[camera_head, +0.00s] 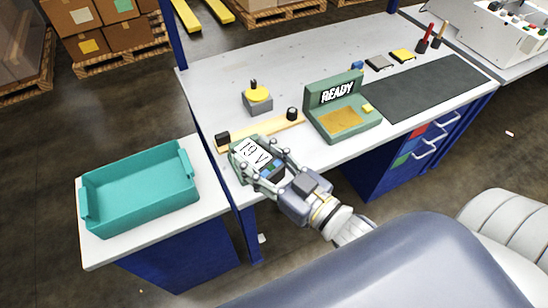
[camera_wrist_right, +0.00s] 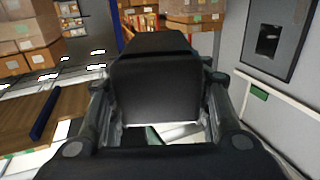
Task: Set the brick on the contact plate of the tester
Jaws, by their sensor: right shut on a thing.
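My right gripper (camera_head: 262,168) is shut on the brick (camera_head: 254,154), at the front left of the workbench. The brick is a dark block with a white "19 V" label facing up in the head view; the fingers hide part of it. In the wrist view the black brick (camera_wrist_right: 155,90) fills the space between the fingers (camera_wrist_right: 155,125). The green tester (camera_head: 340,108) stands on the bench to the right of the brick, apart from it. Its upright panel reads "READY". Its brass-coloured contact plate (camera_head: 340,120) is bare. My left gripper is not in view.
A teal tray (camera_head: 140,190) stands on a lower table at left. A wooden strip with black knobs (camera_head: 265,130) lies behind the brick. A yellow-topped device (camera_head: 258,97) stands further back. A dark mat (camera_head: 425,90) lies right of the tester; screwdrivers (camera_head: 430,40) stand beyond.

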